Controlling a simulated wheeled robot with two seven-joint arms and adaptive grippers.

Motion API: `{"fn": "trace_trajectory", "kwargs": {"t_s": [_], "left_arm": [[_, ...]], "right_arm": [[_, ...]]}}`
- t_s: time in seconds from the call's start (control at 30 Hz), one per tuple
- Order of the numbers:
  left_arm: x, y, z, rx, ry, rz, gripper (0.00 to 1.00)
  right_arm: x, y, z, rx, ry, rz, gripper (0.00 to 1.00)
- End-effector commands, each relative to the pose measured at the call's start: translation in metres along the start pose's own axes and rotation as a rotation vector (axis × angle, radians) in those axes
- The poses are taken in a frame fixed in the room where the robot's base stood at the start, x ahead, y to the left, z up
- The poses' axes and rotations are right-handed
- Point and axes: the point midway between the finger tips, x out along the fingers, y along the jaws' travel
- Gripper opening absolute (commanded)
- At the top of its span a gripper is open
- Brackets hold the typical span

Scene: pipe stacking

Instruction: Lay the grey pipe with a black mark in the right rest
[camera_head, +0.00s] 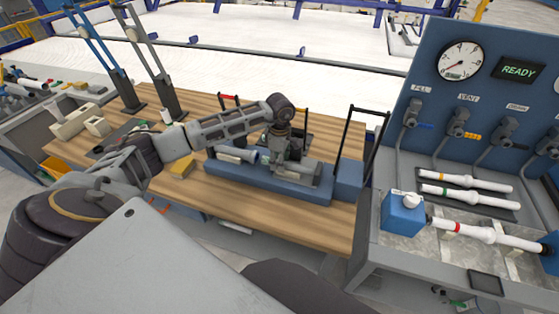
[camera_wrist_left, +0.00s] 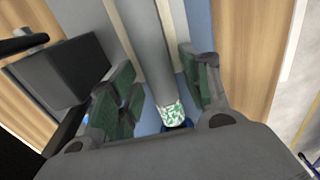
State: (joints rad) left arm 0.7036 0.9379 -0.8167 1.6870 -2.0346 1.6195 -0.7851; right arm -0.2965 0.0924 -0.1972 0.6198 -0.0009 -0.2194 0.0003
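My left gripper (camera_head: 290,160) reaches down over a long blue rack (camera_head: 270,185) on the wooden table. In the left wrist view the gripper's green-padded fingers (camera_wrist_left: 160,92) stand apart, and a grey pipe (camera_wrist_left: 150,50) runs between them with a gap to the right finger. A white and green patterned band (camera_wrist_left: 172,113) shows near the pipe's end. In the head view a grey pipe (camera_head: 235,153) with a bluish flared end lies along the rack, left of the gripper. I cannot make out a black mark. My right gripper is not in view.
Black upright frames (camera_head: 372,112) stand at the rack's right end. A yellow block (camera_head: 181,165) lies on the table to the left. A blue gauge panel (camera_head: 480,90) with several white pipes (camera_head: 470,197) stands at the right. The table's front strip is clear.

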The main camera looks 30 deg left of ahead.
Motion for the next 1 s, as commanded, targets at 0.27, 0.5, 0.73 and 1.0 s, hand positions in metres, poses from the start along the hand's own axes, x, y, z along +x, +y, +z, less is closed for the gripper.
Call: {"fn": "trace_trajectory", "kwargs": {"t_s": [0.27,0.5,0.73,1.0], "left_arm": [[0.004,-0.002,-0.002,-0.003,0.004,-0.009,0.52],[-0.004,-0.001,-0.002,-0.003,0.002,-0.006,0.52],[-0.031,0.002,-0.001,-0.004,-0.001,0.006,0.52],[-0.072,0.001,0.0,-0.003,-0.003,0.011,0.52]], "right_arm": [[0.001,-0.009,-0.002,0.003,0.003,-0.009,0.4],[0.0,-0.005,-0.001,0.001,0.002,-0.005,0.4],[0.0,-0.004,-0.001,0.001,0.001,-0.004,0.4],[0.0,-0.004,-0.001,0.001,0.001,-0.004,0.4]]}}
